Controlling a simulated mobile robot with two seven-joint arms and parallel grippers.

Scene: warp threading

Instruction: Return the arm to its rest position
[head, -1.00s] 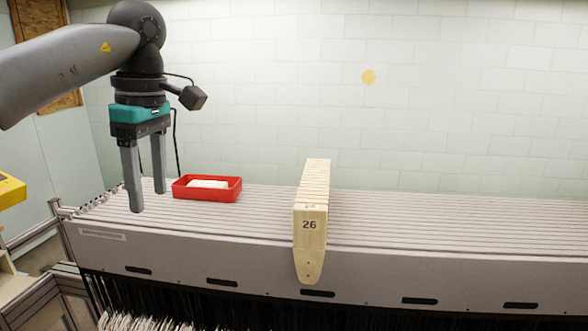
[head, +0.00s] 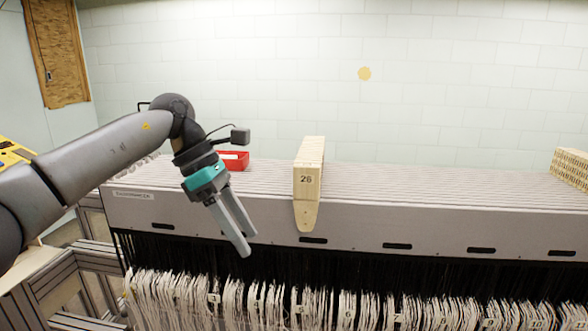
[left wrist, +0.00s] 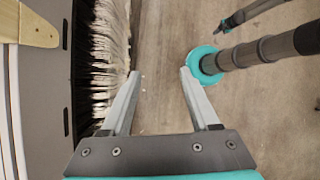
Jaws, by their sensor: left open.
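My left gripper (head: 246,246) comes in from the left in the head view. It is open and empty, with its fingers pointing down in front of the loom's grey front panel. In the left wrist view its two fingers (left wrist: 160,75) are spread with only floor between them.
A wooden block stack marked 26 (head: 307,185) stands on the loom top (head: 430,190). A red tray (head: 237,160) sits partly behind my left arm. White yarn bundles (head: 270,300) hang below. Another wooden stack (head: 571,167) stands at the far right.

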